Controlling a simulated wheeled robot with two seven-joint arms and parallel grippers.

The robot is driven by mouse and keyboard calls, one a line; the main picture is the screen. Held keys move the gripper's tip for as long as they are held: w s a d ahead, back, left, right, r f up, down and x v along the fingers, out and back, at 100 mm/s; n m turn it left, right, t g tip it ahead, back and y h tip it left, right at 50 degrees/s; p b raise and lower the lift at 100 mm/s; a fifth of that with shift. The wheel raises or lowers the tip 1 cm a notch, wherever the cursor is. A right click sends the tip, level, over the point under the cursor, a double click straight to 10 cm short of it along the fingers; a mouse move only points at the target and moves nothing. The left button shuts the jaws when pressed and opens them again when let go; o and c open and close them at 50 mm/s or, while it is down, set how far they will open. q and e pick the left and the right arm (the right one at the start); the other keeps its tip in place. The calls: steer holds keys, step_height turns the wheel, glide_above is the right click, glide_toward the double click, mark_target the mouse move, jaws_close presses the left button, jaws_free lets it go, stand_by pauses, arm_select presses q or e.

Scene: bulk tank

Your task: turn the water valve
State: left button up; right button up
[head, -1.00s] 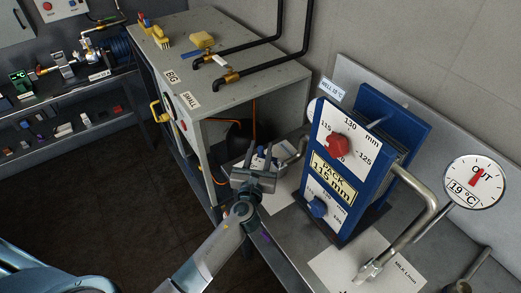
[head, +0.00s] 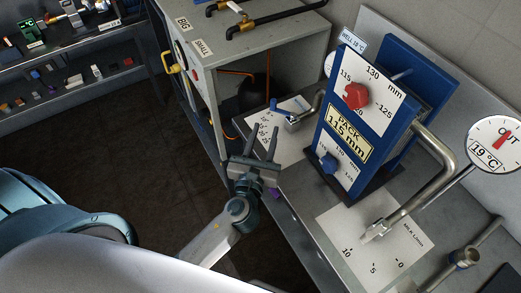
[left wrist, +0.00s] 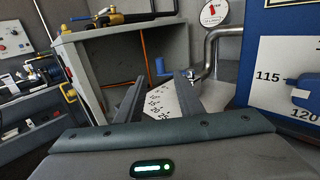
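The water valve looks to be the blue-handled valve (head: 286,114) at the bent pipe left of the blue plate pack. In the left wrist view the blue handle (left wrist: 161,67) stands beyond the fingers, above the scale plate (left wrist: 172,100). My left gripper (head: 262,142) is open and empty, in front of the valve, its fingers pointing toward it and apart from the handle. It also shows in the left wrist view (left wrist: 160,92). My right gripper is not in view.
The blue plate pack (head: 345,125) with red and blue knobs stands right of the valve. A milk valve (head: 376,230) and an OUT dial (head: 497,143) are further right. A grey cabinet (head: 250,50) stands behind. Open floor lies at the left.

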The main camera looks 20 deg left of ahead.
arm_select(q)
steer(key=s, duration=0.3)
steer(key=s+b, duration=0.1)
steer(key=shift+s+d, duration=0.35)
steer(key=shift+s, duration=0.05)
